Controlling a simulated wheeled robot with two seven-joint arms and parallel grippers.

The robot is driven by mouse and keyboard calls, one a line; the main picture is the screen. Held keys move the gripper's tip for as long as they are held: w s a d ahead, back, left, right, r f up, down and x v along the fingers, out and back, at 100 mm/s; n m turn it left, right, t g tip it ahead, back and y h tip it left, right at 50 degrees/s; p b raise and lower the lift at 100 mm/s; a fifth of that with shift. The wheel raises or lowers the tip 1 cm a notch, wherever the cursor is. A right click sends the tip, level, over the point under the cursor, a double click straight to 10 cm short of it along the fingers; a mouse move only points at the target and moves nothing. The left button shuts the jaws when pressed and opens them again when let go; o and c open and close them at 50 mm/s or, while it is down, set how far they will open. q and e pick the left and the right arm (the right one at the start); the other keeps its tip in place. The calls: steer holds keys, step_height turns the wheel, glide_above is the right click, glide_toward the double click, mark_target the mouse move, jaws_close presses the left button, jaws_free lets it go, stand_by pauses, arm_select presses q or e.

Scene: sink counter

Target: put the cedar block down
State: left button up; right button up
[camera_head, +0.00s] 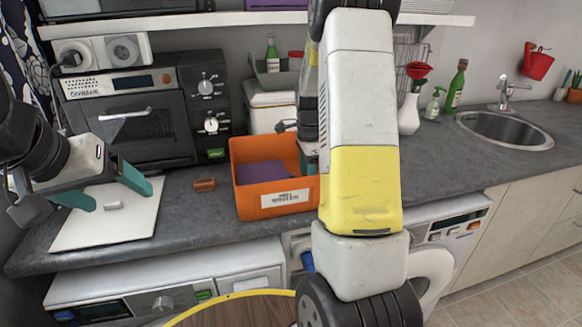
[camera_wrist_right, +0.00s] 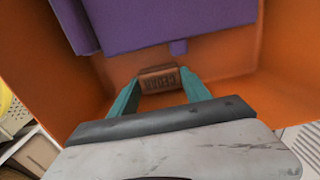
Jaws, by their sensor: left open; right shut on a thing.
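The cedar block (camera_wrist_right: 158,80), small and reddish brown with lettering on its face, is between the fingertips of my right gripper (camera_wrist_right: 160,92) in the right wrist view. The gripper is shut on it, and it is inside the orange bin (camera_wrist_right: 230,95). Whether it touches the bin's floor I cannot tell. In the head view the orange bin (camera_head: 247,205) stands on the counter with a label on its front; my right arm hides its right side and the held block. My left gripper (camera_head: 108,190) is open and empty above a white board (camera_head: 130,222).
A purple object (camera_head: 262,173) lies in the bin, and also shows in the right wrist view (camera_wrist_right: 170,20). Another brown block (camera_head: 204,184) lies left of the bin.

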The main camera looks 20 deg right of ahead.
steer(key=shift+f, duration=0.15)
steer(key=o, duration=1.3)
steer(key=shift+o, duration=0.2)
